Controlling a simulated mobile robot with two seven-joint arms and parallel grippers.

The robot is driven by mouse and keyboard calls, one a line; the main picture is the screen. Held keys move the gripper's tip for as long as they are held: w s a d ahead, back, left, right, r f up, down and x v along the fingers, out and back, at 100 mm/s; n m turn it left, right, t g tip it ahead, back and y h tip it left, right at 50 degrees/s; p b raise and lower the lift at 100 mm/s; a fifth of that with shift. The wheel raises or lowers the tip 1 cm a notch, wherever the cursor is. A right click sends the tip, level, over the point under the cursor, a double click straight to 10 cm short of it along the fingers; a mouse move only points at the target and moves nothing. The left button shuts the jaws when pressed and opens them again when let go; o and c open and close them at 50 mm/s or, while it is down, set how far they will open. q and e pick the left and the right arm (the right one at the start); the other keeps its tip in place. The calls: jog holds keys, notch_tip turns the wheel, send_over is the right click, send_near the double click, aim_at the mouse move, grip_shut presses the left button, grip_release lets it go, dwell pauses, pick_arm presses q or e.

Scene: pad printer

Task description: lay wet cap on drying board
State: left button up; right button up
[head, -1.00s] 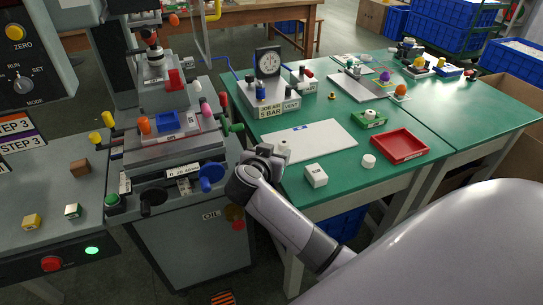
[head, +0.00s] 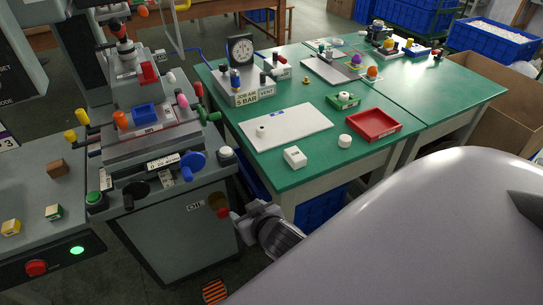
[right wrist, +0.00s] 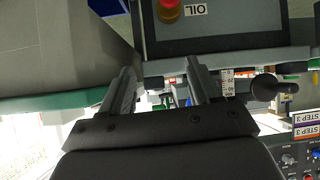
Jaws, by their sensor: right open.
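The white drying board (head: 300,128) lies flat on the green table. A small white cap (head: 261,131) with a dark spot sits on the board near its left end, with nothing holding it. My right gripper (head: 238,214) is below and in front of the table's left corner, beside the printer's cabinet, away from the board. In the right wrist view its two fingers (right wrist: 160,88) stand apart with nothing between them. My left gripper is not in view.
A white block (head: 294,157), a white round piece (head: 345,141), a red tray (head: 374,125) and a green holder (head: 342,101) are on the table. The pad printer (head: 150,140) stands left.

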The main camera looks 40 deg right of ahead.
jog(key=s+a+f+n+y, duration=0.2)
jog(key=s+f, duration=0.1)
jog(key=s, duration=0.4)
jog(key=s+a+f+n+y, duration=0.1)
jog(key=s+a+f+y, duration=0.1)
jog(key=s, duration=0.4)
jog(key=shift+s+f+n, duration=0.35)
jog(key=shift+f+n, duration=0.05)
jog(key=shift+f, duration=0.15)
notch_tip(320, 180, up, 5)
jog(key=p, duration=0.4)
jog(key=shift+d+f+p, duration=0.1)
jog(key=shift+f+p, duration=0.05)
jog(key=shift+p, duration=0.2)
